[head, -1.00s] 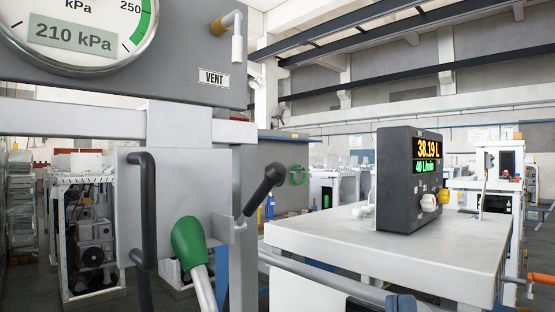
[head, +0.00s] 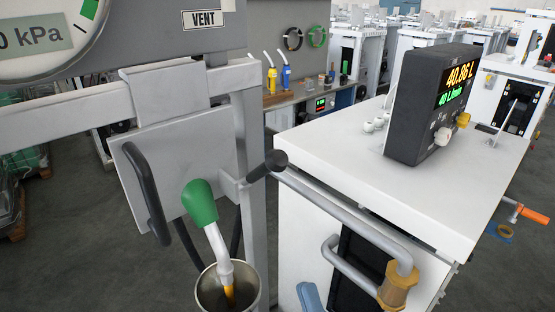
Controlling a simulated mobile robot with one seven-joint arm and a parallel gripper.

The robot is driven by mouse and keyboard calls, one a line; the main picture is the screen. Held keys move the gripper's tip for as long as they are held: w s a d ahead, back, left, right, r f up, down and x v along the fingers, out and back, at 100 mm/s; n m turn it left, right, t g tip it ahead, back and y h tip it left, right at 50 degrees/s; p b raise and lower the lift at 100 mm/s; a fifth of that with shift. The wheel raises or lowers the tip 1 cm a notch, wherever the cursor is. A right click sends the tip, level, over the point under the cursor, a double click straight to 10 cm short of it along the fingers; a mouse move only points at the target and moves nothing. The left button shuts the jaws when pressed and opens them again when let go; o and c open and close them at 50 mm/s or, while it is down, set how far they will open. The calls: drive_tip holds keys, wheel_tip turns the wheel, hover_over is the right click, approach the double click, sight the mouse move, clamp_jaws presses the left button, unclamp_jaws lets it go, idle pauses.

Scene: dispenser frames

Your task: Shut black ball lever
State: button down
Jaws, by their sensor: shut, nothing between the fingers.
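The black ball lever (head: 262,167) sticks out to the right of the grey post beside the nozzle plate, tilted up to the right, with a black knob at its end. A green-handled nozzle (head: 201,202) hangs on the plate to its left, and yellow liquid runs from its spout into a metal bucket (head: 209,295). The dark meter box (head: 417,115) shows 40.86 L and 40 L/min. My gripper is not in view, and nothing touches the lever.
A white cabinet (head: 340,150) stands just right of the lever. A grey pipe (head: 340,215) with a brass valve (head: 397,289) crosses its front. A black curved handle (head: 146,190) is left of the nozzle. A blue part (head: 309,297) shows at the bottom edge.

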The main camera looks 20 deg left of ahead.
drive_tip(key=shift+s+a, duration=0.1)
drive_tip(key=shift+s, duration=0.05)
drive_tip(key=p, duration=0.6)
approach(260, 172)
drive_tip(key=d+x, duration=0.1)
drive_tip(key=x, duration=0.5)
drive_tip(key=shift+w+a+r, duration=0.15)
drive_tip(key=shift+w+a, duration=0.1)
drive_tip(key=shift+w, duration=0.1)
drive_tip(key=shift+r+g+p, duration=0.1)
drive_tip(key=shift+g+p, duration=0.2)
drive_tip(key=shift+p, duration=0.15)
